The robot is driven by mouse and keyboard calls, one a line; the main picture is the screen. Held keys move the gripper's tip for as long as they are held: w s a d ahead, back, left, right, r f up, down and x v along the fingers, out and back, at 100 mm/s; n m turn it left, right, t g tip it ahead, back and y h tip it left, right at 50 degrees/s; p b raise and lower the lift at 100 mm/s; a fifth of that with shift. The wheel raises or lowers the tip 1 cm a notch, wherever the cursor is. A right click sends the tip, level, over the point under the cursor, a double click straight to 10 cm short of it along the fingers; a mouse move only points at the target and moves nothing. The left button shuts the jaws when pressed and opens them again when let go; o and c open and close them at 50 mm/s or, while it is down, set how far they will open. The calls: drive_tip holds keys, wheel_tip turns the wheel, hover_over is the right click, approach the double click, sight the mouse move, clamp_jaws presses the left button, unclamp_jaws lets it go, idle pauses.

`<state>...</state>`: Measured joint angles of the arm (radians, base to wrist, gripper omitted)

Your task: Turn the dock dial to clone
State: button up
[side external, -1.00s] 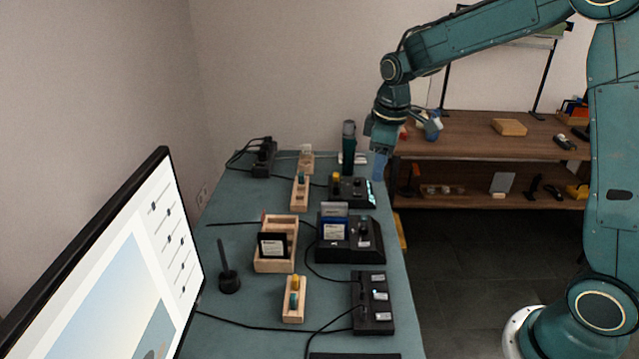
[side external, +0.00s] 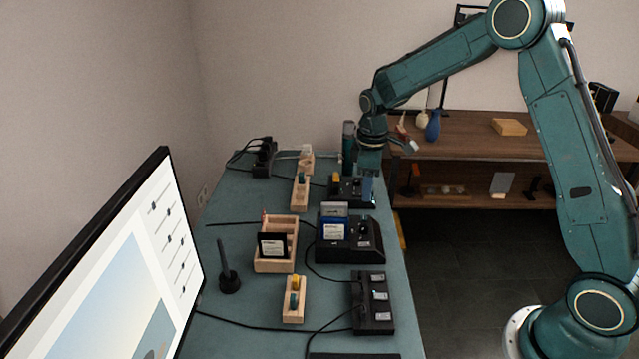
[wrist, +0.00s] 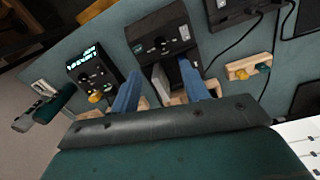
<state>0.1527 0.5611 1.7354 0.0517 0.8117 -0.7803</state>
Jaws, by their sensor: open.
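The black dock (side external: 366,252) stands mid-table with a blue-labelled cartridge (side external: 334,228) upright in it. Its small dark dial (side external: 364,228) shows on the top; its setting and labels are too small to read. In the wrist view the dock (wrist: 148,28) lies ahead of the fingers, and its dial (wrist: 160,43) shows on the near-black panel. My gripper (side external: 367,186) is open, its blue fingers pointing down beside the smaller black device behind the dock.
A wooden box (side external: 275,262) with a black card, peg holders (side external: 293,312), a black switch box (side external: 372,318) and cables surround the dock. A monitor (side external: 110,265) stands at front left.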

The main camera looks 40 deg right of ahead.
sight(365, 228)
drive_tip(key=f, duration=1.2)
drive_tip(key=shift+w+d+f, duration=0.15)
drive_tip(key=shift+d+f, duration=0.05)
drive_tip(key=shift+d, duration=0.05)
drive_tip(key=c, duration=1)
